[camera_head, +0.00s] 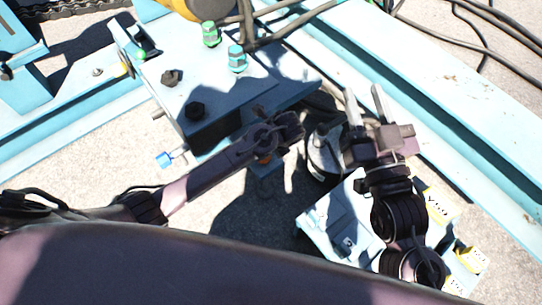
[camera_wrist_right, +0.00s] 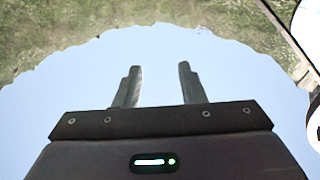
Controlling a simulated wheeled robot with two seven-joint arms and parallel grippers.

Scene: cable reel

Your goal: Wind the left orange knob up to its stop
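A small patch of orange (camera_head: 265,158), which may be part of the left orange knob, shows just under the end of my left arm in the head view. The rest of it is hidden by the arm, so I cannot tell how the knob is turned. My left gripper (camera_head: 282,131) is dark and lies over this spot beside the blue machine block. Its fingers do not show clearly, so I cannot tell whether it grips anything. My right gripper (camera_head: 366,104) is raised with two pale fingers apart and nothing between them.
A blue machine block (camera_head: 240,95) with dark bolts stands left of the grippers. Green (camera_head: 211,34) and teal (camera_head: 237,58) fittings with dark hoses rise behind it. A blue-handled part (camera_head: 165,160) sticks out at its left. Blue beams (camera_head: 450,125) border the right side.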

